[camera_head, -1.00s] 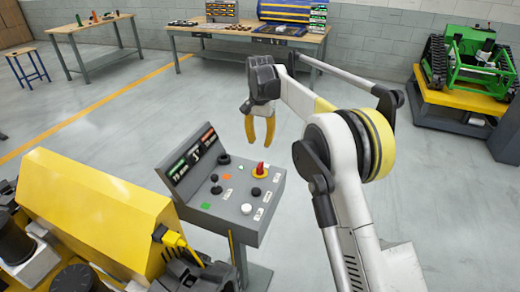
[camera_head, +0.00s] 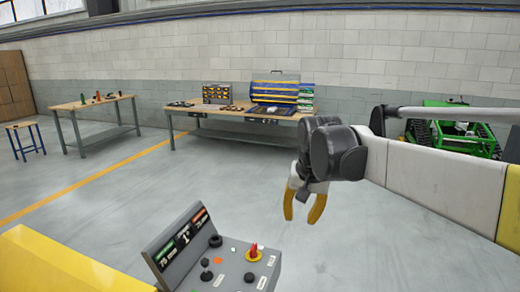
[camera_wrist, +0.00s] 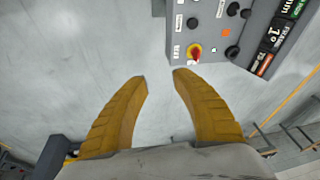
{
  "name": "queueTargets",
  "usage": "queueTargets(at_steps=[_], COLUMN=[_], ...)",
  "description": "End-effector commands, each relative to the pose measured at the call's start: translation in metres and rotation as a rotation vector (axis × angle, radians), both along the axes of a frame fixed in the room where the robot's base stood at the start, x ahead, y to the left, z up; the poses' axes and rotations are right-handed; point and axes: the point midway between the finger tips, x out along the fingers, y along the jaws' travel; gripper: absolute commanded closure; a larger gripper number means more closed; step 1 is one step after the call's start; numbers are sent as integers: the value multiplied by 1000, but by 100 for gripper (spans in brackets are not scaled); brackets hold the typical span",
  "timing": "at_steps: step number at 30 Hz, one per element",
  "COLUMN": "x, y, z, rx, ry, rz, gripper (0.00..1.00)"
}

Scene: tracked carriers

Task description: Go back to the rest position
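My gripper (camera_head: 303,207) hangs in front of my arm's dark wrist, pointing down, to the right of and above the control console in the head view. Its two yellow fingers also show in the wrist view (camera_wrist: 160,77), spread apart with only bare floor between them. It is open and empty. The grey control console (camera_head: 213,274) has a sloped panel with black knobs, a red and yellow switch (camera_head: 253,253) and a lit display. In the wrist view the console (camera_wrist: 232,72) lies beyond the fingertips, apart from them.
A yellow machine housing (camera_head: 60,265) is at the lower left. Workbenches (camera_head: 235,110) with tools and bins stand along the back wall. A green tracked carrier (camera_head: 452,132) is partly behind my arm at right. The grey floor between is clear.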

Motion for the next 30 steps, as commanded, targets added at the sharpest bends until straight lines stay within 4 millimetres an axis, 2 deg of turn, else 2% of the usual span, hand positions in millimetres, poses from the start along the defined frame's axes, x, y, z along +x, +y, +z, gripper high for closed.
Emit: queueTargets(at_steps=[1,4,7,12,15,18,21,30], x=[-25,-68,-112,-179,-207,-225,-234,-236], y=[-12,-32,-49,-71,-79,-84,-86,-87], z=[1,-1,-11,-44,-65,-81,-90,-92], rx=[-4,-17,-34,-73,-95,-111,-120,-125], ry=[-28,-86,-145,-239,-283,-312,-327,-333], rz=[10,38,66,109,128,143,149,152], gripper=[68,68,68,68,68,68,68,68])
